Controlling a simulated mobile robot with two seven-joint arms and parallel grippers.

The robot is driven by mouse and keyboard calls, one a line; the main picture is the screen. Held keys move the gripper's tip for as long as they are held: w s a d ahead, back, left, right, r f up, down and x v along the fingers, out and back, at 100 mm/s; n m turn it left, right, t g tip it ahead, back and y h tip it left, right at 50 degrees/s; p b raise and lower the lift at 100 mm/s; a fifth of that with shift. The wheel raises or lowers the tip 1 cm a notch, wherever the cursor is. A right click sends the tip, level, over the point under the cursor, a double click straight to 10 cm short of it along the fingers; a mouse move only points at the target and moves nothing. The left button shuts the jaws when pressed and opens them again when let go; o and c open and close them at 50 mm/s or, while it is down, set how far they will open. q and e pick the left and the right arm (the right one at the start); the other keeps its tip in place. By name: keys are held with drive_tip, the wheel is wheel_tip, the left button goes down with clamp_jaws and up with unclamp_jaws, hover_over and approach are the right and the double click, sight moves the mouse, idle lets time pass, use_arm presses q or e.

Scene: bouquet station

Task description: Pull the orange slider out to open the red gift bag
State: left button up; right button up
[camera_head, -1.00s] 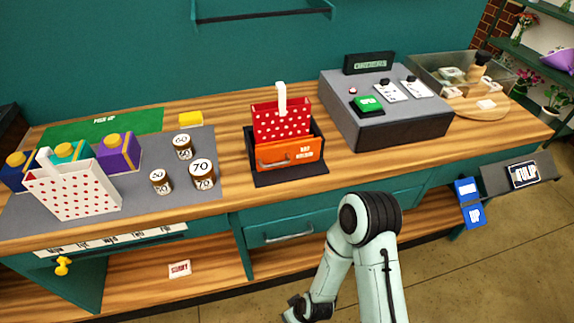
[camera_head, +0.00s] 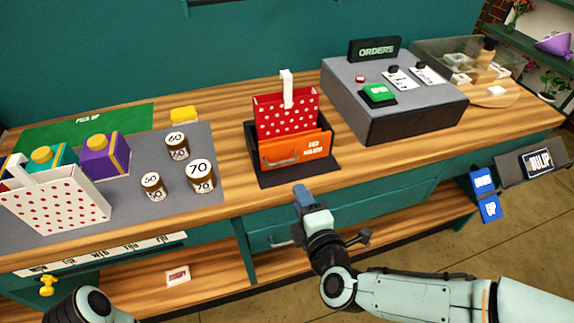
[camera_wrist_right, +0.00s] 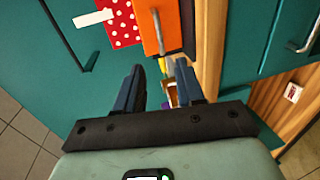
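The red gift bag (camera_head: 285,115) with white dots and a white strap stands upright in a black holder (camera_head: 325,168) on the counter. The orange slider (camera_head: 297,150) stands in front of the bag, against it, with a silver handle (camera_head: 281,163) on its face. My right gripper (camera_head: 303,194) is in front of the counter edge, below and apart from the handle. In the right wrist view, its blue fingers (camera_wrist_right: 158,82) are spread and empty, with the orange slider (camera_wrist_right: 158,26) and red bag (camera_wrist_right: 122,24) beyond them. My left gripper is out of view.
A white dotted bag (camera_head: 58,205), coloured boxes and several numbered jars (camera_head: 201,175) stand on the left. The grey orders register (camera_head: 400,112) stands to the right. A teal drawer (camera_head: 330,215) with a handle is under the counter, close to my right gripper.

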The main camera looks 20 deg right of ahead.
drive_tip(key=p, duration=0.6)
approach(282, 164)
drive_tip(key=w, duration=0.1)
drive_tip(key=x, duration=0.5)
drive_tip(key=shift+w+f, duration=0.1)
drive_tip(key=shift+w, duration=0.25)
drive_tip(key=shift+x, duration=0.8)
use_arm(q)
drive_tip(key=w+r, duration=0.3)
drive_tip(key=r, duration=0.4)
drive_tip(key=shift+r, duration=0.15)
use_arm(e)
drive_tip(key=shift+s, duration=0.1)
clamp_jaws()
